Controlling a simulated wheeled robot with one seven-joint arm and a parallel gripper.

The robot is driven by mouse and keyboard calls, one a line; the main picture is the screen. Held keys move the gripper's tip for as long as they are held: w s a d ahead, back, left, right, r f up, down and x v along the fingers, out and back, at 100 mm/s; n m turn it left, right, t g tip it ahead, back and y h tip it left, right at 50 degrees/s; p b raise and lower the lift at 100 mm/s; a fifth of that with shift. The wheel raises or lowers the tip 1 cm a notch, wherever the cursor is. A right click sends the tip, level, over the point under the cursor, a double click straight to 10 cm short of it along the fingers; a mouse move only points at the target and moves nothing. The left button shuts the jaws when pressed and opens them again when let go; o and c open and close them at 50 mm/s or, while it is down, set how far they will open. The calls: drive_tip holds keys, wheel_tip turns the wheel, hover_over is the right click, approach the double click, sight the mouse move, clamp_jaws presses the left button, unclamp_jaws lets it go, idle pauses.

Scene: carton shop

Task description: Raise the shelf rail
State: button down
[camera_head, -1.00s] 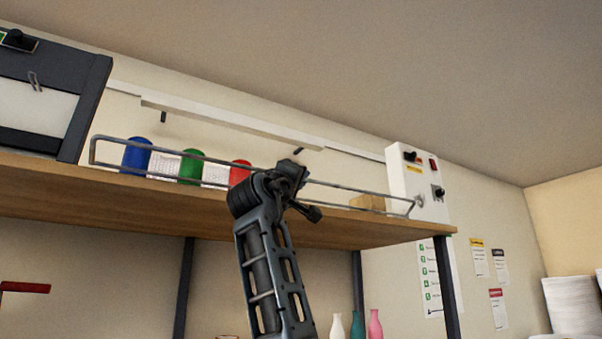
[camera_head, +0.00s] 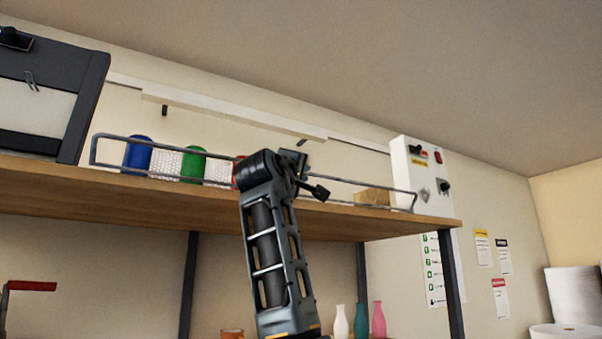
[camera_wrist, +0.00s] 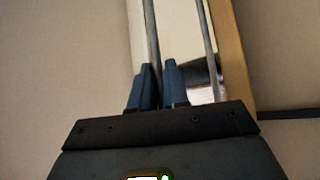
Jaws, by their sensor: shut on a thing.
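The shelf rail (camera_head: 345,182) is a thin grey wire loop. It runs along the front edge of the wooden shelf (camera_head: 350,219) in the head view, low against the shelf top. My gripper (camera_head: 296,165) is at the rail, right of its middle. In the wrist view, the two blue fingers of my gripper (camera_wrist: 157,84) are on either side of one rail bar (camera_wrist: 151,30), shut on it. A second bar runs parallel to the right. In the head view, my wrist hides the fingertips and part of the rail.
Behind the rail stand a blue cylinder (camera_head: 138,153), a green one (camera_head: 192,163), a mostly hidden red one (camera_head: 239,172) and a tan block (camera_head: 372,196). A grey box (camera_head: 45,95) is left; a white control box (camera_head: 418,180) is right. A white bar (camera_head: 235,114) hangs above.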

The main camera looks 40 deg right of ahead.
drive_tip(key=c, duration=1.2)
unclamp_jaws()
drive_tip(key=shift+a+f, duration=0.1)
drive_tip(key=b+v, duration=0.2)
drive_tip(key=v, duration=0.5)
drive_tip(key=shift+s+a+b, duration=0.2)
drive_tip(key=shift+a+b, duration=0.05)
drive_tip(key=shift+b, duration=0.15)
